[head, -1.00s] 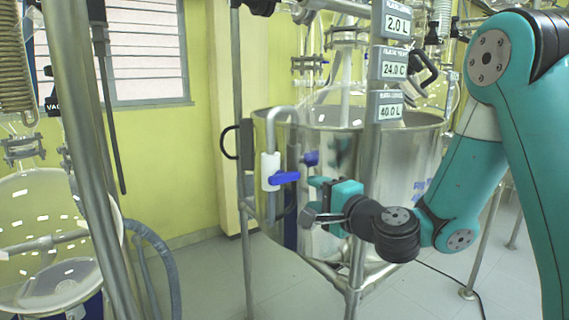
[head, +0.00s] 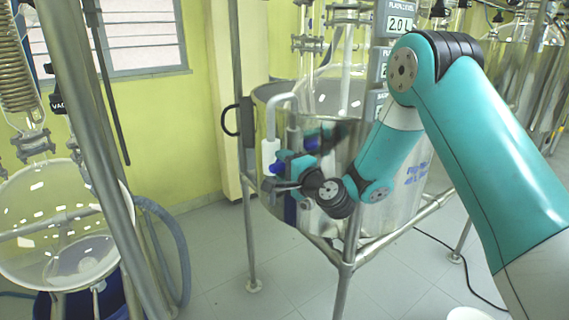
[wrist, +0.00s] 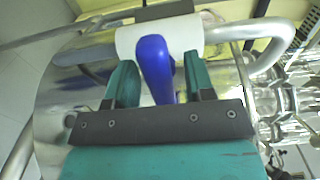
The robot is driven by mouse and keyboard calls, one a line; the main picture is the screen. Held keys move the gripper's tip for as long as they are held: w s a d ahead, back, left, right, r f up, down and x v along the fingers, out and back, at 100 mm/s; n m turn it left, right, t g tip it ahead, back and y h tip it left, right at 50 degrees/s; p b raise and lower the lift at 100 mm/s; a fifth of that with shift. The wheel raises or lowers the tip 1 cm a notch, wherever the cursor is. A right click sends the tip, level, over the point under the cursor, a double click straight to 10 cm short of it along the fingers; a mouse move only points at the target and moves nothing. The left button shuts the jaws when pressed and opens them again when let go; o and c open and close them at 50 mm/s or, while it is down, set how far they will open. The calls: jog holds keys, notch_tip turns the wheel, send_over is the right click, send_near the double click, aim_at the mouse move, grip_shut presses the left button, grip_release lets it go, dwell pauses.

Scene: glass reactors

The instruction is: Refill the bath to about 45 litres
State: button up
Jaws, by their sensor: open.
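The steel bath (head: 410,203) stands mid-picture in the head view, its rim behind my arm. A fill pipe with a white valve body (head: 269,153) hangs at its left side. In the wrist view the valve's blue handle (wrist: 155,68) points toward me, between the two teal fingers of my gripper (wrist: 158,78). The fingers are open, with a visible gap on each side of the handle. In the head view my gripper (head: 280,177) is at the valve and covers most of the handle. The upper readout (head: 400,25) shows 2.0 L; my arm hides the lower readouts.
A steel frame post (head: 347,285) stands in front of the bath, close to my forearm. A round glass vessel (head: 60,225) and a thick pole (head: 85,130) are at the left. A black cable lies on the floor at the right.

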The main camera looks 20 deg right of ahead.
jog(key=c, duration=0.8)
jog(key=shift+o, duration=0.2)
jog(key=shift+f+n+b, duration=0.1)
jog(key=shift+n+b, duration=0.2)
jog(key=n+b, duration=0.2)
jog(key=shift+f+n, duration=0.1)
jog(key=shift+n, duration=0.2)
jog(key=n+b, duration=0.3)
jog(key=b, duration=0.1)
jog(key=shift+n, duration=0.3)
jog(key=n+b, duration=0.2)
jog(key=shift+b, duration=0.35)
jog(key=n+b, duration=0.2)
jog(key=shift+n, duration=0.4)
jog(key=shift+b, duration=0.4)
